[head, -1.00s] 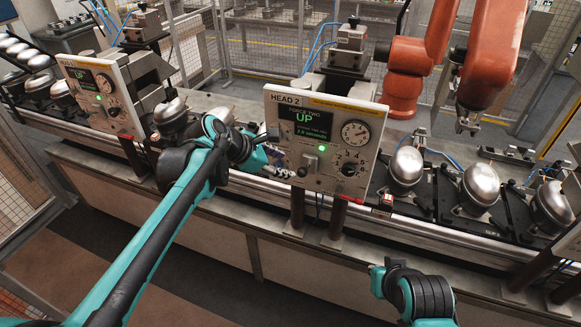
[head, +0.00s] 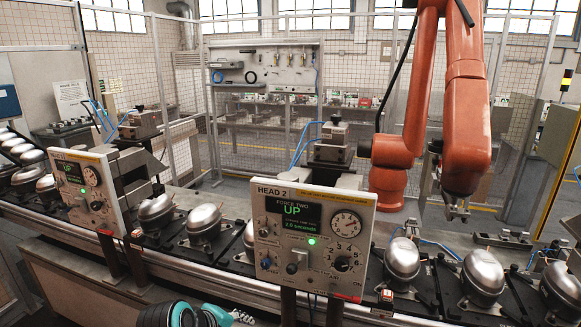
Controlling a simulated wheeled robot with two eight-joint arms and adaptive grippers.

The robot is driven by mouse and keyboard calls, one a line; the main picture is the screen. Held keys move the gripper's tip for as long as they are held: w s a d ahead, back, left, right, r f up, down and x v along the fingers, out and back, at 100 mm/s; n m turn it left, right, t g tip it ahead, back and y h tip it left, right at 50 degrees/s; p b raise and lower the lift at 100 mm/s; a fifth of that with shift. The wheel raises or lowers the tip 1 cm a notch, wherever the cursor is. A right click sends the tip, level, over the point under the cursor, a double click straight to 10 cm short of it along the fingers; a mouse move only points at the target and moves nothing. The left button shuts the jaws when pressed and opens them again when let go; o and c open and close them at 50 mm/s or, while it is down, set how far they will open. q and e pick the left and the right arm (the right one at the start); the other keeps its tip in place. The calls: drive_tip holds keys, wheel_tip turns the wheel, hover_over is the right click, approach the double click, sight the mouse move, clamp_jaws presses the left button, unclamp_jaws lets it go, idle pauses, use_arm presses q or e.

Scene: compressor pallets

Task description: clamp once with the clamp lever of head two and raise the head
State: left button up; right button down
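The head two panel (head: 315,203) stands upright in the middle of the head view, with "HEAD 2" on its top strip. Its dark display (head: 300,215) reads "UP" in green, with small green text about seconds below. A green lamp (head: 311,241) is lit. A small dark-tipped lever (head: 292,267) on the lower panel looks like the clamp lever; its label is too small to read. My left gripper (head: 240,316) is only partly in view at the bottom edge, below and left of the panel and apart from it. My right gripper is out of view.
A similar panel (head: 74,208) stands at the left, also showing "UP". Silver compressor domes (head: 203,222) sit on dark pallets along the conveyor. An orange robot arm (head: 466,110) hangs behind at the right. Mesh fencing encloses the back.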

use_arm(q)
drive_tip(key=s+a+f+m+y+b, duration=0.3)
drive_tip(key=s+a+f+m, duration=0.3)
drive_tip(key=s+f+m, duration=0.4)
wheel_tip(320, 180, down, 3)
drive_tip(key=shift+m+t+b, duration=0.3)
drive_tip(key=shift+m+b, duration=0.3)
drive_tip(key=shift+b, duration=0.1)
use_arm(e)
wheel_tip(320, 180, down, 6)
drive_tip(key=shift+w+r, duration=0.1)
use_arm(q)
drive_tip(key=shift+s, duration=0.1)
